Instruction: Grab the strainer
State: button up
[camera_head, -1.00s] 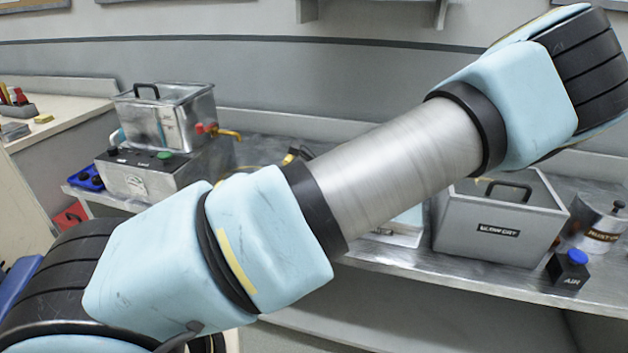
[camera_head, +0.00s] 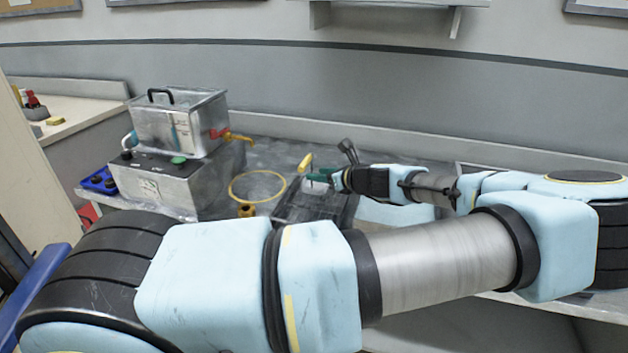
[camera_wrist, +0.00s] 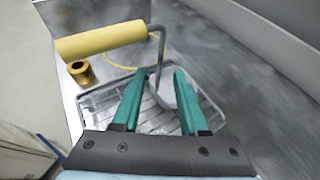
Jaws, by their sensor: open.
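A small brass cup (camera_head: 246,211) stands left of the tray. A steel tank (camera_head: 180,122) on a control box (camera_head: 165,182) stands at the bench's left, with a red-and-orange tap toward the ring. A blue tray (camera_head: 100,181) sits at the left edge. The wall closes the back.

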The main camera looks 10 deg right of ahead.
aim_at(312, 187)
jog(key=shift+p+x, duration=0.5)
jog(key=shift+x, duration=1.35)
grip_shut()
jog(key=shift+r, duration=0.1)
